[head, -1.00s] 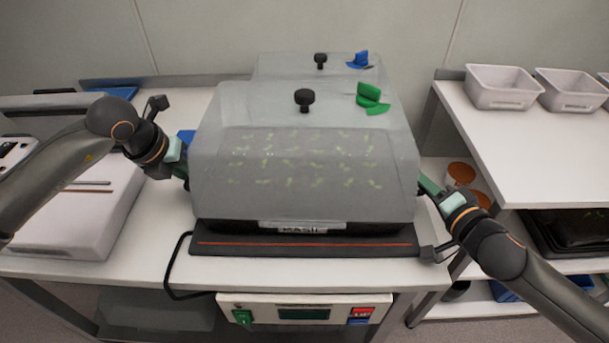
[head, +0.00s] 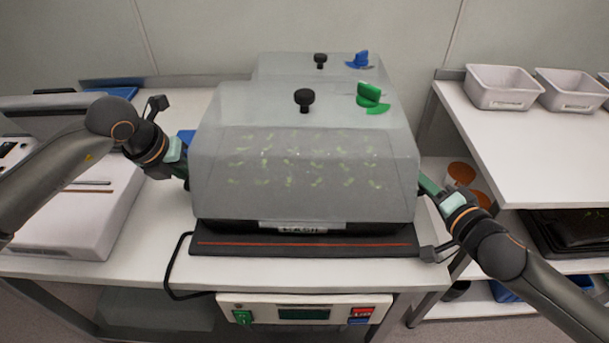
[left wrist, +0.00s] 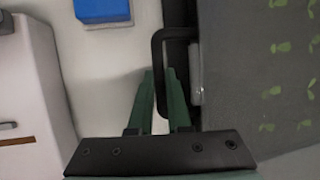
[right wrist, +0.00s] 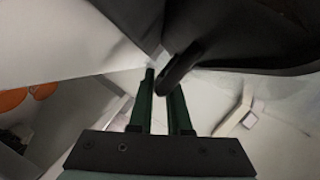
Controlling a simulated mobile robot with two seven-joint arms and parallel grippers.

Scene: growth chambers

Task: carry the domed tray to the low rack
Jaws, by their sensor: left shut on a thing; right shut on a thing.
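The domed tray (head: 240,226) is a black tray under a clear grey dome (head: 305,200), with rows of green seedlings inside. The dome has a black knob (head: 304,98) and a green vent (head: 371,98). The tray is level over a black mat (head: 300,244) with a red line; I cannot tell whether it touches the mat. My left gripper (left wrist: 160,75) is shut on the black handle loop (left wrist: 157,50) at the tray's left end. My right gripper (right wrist: 162,75) is shut on the dark handle (right wrist: 183,62) at the right end.
A second dome with a blue vent (head: 361,60) stands just behind. At right is a white rack (head: 520,150) with grey bins (head: 501,88) on top and a black tray (head: 575,232) on a lower shelf. A white device (head: 80,205) stands left. A controller (head: 303,312) hangs in front.

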